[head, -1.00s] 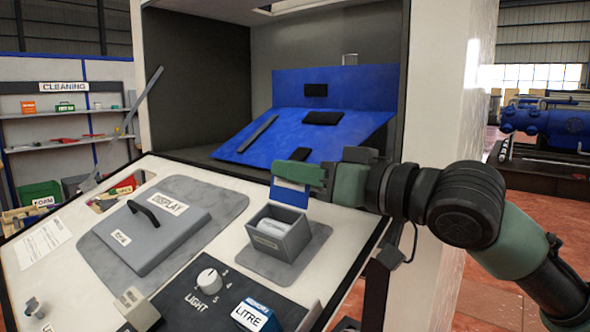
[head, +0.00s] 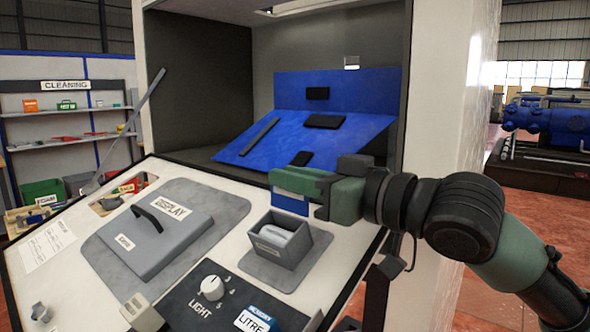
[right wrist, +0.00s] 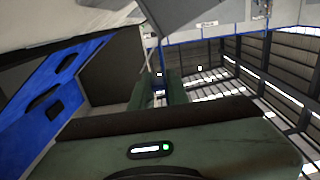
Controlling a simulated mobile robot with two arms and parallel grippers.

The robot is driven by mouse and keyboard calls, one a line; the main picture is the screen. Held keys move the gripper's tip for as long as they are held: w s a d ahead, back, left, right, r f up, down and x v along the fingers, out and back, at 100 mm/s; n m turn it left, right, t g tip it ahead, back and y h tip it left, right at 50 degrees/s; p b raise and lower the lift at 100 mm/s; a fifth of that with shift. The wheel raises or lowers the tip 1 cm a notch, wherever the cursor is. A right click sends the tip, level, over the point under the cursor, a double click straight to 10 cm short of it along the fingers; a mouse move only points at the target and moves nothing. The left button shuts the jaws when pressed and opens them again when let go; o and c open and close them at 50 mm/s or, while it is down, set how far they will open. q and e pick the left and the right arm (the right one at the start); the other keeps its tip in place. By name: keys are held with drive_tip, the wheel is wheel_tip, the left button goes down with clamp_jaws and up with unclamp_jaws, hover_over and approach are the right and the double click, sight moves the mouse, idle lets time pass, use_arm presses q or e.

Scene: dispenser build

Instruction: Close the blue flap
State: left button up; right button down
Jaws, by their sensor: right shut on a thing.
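A small blue panel with a white band (head: 291,203) stands upright at the back of an open grey box (head: 268,252) on the sloped console. I cannot tell whether it is hinged to the box. My right gripper (head: 300,180) comes in from the right and is shut on its upper part, which the fingers hide. A larger blue sloped panel (head: 290,138) with black blocks lies in the cabinet behind, against a blue upright panel (head: 352,85). In the right wrist view, the green gripper fingers (right wrist: 165,90) show, but the held panel is not clear. My left gripper is out of view.
The grey display cover (head: 150,245) with a black handle lies left of the box. The light knob (head: 212,287) and a litre label (head: 255,320) are in front. The cabinet's right wall (head: 455,80) stands behind my right arm.

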drive_tip(key=n+p, duration=0.1)
drive_tip(key=s+n, duration=0.1)
drive_tip(key=n, duration=0.1)
drive_tip(key=shift+a+r+p, duration=0.15)
drive_tip(key=shift+a+p, duration=0.2)
drive_tip(key=shift+s+a+n+p, duration=0.25)
drive_tip(key=shift+s+n+p, duration=0.15)
drive_tip(key=shift+n, duration=0.5)
drive_tip(key=c, duration=1.4)
unclamp_jaws()
drive_tip(key=shift+c, duration=0.2)
drive_tip(key=b+v, duration=0.2)
drive_tip(key=v, duration=0.5)
drive_tip(key=shift+d, duration=0.3)
